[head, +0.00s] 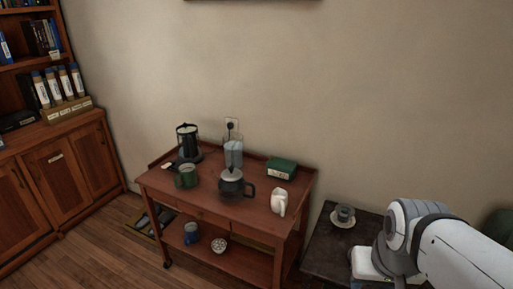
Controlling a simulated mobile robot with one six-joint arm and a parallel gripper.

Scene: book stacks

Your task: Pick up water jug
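A small white jug (279,202) with a handle stands upright on the right front of the wooden cart top. A clear tall vessel (233,153) sits above a dark-handled glass pot (232,185) at the middle of the cart. I cannot tell for certain which of these is the water jug. My arm reaches in from the right edge, to the right of the cart and apart from everything on it. My gripper's fingers do not show.
The wooden cart (213,207) also holds a black and steel kettle (188,142), a green mug (186,176) and a green box (281,168). A dark side table (325,256) bears a cup (344,213) on a saucer.

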